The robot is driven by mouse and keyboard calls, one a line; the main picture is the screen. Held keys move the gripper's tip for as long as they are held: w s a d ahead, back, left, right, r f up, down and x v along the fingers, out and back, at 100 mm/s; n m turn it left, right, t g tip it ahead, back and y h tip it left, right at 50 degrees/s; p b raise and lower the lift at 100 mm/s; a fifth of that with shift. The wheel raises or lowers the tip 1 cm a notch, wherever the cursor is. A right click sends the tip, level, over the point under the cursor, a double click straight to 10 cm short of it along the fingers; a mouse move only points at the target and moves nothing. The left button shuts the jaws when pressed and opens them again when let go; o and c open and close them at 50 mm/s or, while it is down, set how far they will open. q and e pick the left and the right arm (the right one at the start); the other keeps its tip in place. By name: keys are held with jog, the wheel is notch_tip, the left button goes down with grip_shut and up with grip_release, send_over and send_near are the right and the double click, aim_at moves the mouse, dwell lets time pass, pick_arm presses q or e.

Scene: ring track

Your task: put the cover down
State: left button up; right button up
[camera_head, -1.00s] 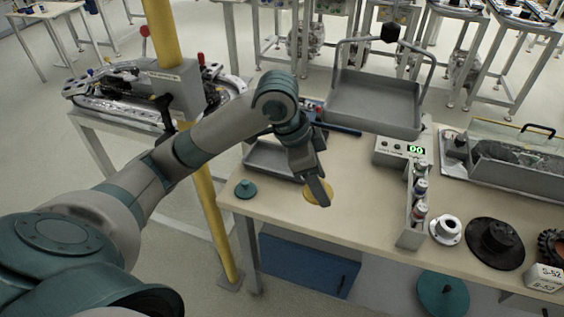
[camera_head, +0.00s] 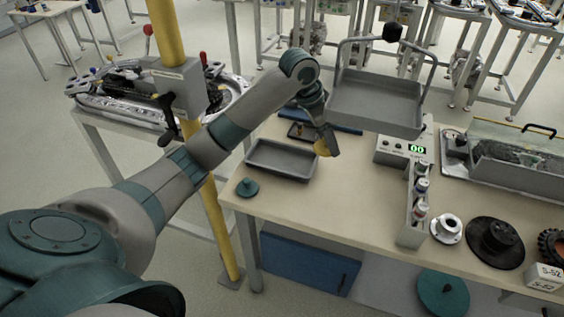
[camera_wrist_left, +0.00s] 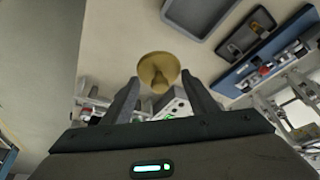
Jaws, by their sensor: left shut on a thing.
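The cover is a round brass-yellow disc with a small knob (camera_wrist_left: 158,70). In the head view it shows partly (camera_head: 322,148) at the tip of my left gripper (camera_head: 329,146), over the table beside the grey tray. In the left wrist view the knob points back between the two fingers of my left gripper (camera_wrist_left: 160,84), which is shut on the cover. The contact of the fingers on the knob is not clear to see. The exact gap between cover and table cannot be told. My right gripper is not in view.
An empty grey tray (camera_head: 283,160) lies left of the gripper, with a small dark tray (camera_head: 298,131) behind it. A teal knobbed disc (camera_head: 247,187) is near the left corner. A control box (camera_head: 401,150) and a bottle rack (camera_head: 411,228) stand right. The table's front middle (camera_head: 330,205) is clear.

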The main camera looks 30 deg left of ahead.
pick_arm(q)
jog(key=w+a+f+n, duration=0.1)
jog(key=w+a+f, duration=0.2)
jog(key=w+a, duration=0.1)
jog(key=shift+w+a+f+y, duration=0.3)
jog(key=shift+w+f, duration=0.1)
jog(key=shift+w, duration=0.3)
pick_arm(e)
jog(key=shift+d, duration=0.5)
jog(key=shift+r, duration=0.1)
